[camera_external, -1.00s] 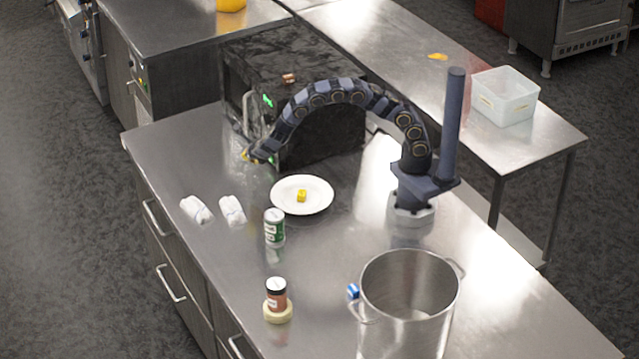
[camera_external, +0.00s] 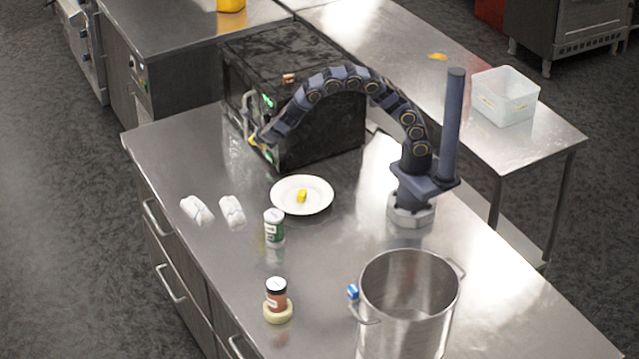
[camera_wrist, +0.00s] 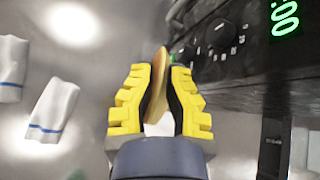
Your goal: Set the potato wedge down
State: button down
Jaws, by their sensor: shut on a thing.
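My gripper (camera_wrist: 158,95) has yellow fingers and is shut on the potato wedge (camera_wrist: 157,80), a thin orange-tan piece standing between the fingertips in the wrist view. In the external view my gripper (camera_external: 256,143) is at the front left of the black microwave, close to its handle. The wedge is too small to make out there. Whether the wedge touches the counter (camera_external: 180,150) cannot be told.
The black microwave (camera_external: 315,135) stands right beside my gripper. A white plate (camera_external: 318,205) with a yellow piece (camera_external: 301,196), two white cloths (camera_external: 196,210), a green-labelled can (camera_external: 274,228), a jar (camera_external: 277,295) and a large pot (camera_external: 408,305) stand nearer. The counter's left corner is clear.

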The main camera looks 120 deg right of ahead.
jog(key=w+a+n+t+y, duration=0.1)
jog(key=w+a+n+t, duration=0.3)
jog(key=a, duration=0.8)
jog(key=w+a+n+t, duration=0.3)
jog(key=w+a, duration=0.3)
jog(key=a, duration=0.6)
jog(key=s+a+n+t+y, duration=0.3)
jog(key=a+n+t+y, duration=0.3)
jog(key=a, duration=1.7)
jog(key=shift+n+g+h, duration=0.3)
jog(key=shift+g+h, duration=0.1)
jog(key=shift+h, duration=0.3)
notch_tip(320, 180, down, 18)
jog(key=shift+s, duration=0.1)
